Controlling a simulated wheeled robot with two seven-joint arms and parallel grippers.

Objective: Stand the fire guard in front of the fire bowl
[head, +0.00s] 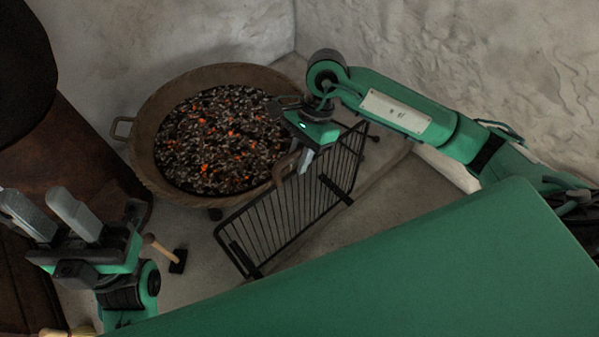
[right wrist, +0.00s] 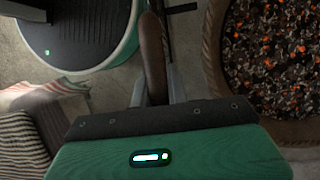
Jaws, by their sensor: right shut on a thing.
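The fire bowl (head: 142,167) is a wide brown bowl of dark coals with glowing orange bits, near the back wall; part of it also shows at the right of the right wrist view (right wrist: 213,62). The fire guard (head: 262,222) is a black barred panel with feet, in front of the bowl on its right side. My right gripper (head: 303,160) is shut on the guard's brown handle, which rises between the fingers in the right wrist view (right wrist: 152,60). I cannot tell whether the feet touch the floor. My left gripper (head: 45,212) is open and empty at the left.
A small tool with a wooden handle and black head (head: 177,262) lies on the floor left of the guard. Pale rough walls (head: 470,50) stand behind. Striped cloth (right wrist: 25,145) shows in the right wrist view. A dark brown surface (head: 75,160) is at the left.

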